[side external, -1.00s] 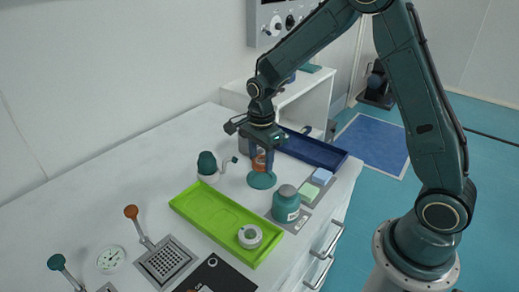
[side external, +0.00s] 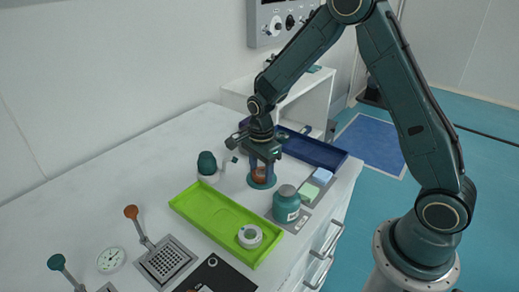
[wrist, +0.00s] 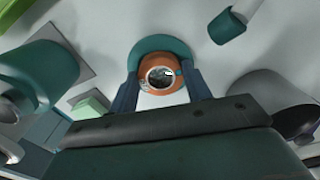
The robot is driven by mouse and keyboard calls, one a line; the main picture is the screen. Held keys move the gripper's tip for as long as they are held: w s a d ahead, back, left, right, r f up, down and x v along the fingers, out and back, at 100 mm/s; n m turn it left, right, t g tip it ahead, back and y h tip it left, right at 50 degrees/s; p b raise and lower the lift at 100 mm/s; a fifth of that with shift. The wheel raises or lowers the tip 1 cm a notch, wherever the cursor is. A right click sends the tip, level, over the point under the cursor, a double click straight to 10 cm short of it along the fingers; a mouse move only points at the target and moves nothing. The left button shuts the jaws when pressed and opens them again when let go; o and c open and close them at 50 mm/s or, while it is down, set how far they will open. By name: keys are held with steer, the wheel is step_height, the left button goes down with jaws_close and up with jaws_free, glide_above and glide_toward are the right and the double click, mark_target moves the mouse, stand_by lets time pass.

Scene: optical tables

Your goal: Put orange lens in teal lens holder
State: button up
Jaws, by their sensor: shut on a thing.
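The orange lens (side external: 260,173) is between the fingers of my gripper (side external: 262,170), which is shut on it. In the wrist view the orange lens (wrist: 160,76) shows as an orange ring around a dark centre, with a finger of my gripper (wrist: 160,92) on each side. The teal lens holder (side external: 262,184) is a round teal piece on the white table, directly under the lens. In the wrist view the teal holder (wrist: 158,43) shows as an arc behind the lens. I cannot tell whether the lens touches the holder or is just above it.
A teal jar (side external: 286,204) stands in front to the right. A green tray (side external: 190,210) with a white round piece (side external: 249,236) lies in front. A teal-topped item (side external: 207,164) stands to the left. A dark blue tray (side external: 325,154) lies behind.

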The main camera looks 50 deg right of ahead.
mark_target(261, 173)
steer(key=shift+f, duration=0.15)
steer(key=o, duration=1)
step_height(261, 173, up, 12)
steer(key=shift+r, duration=0.2)
stand_by(0.4)
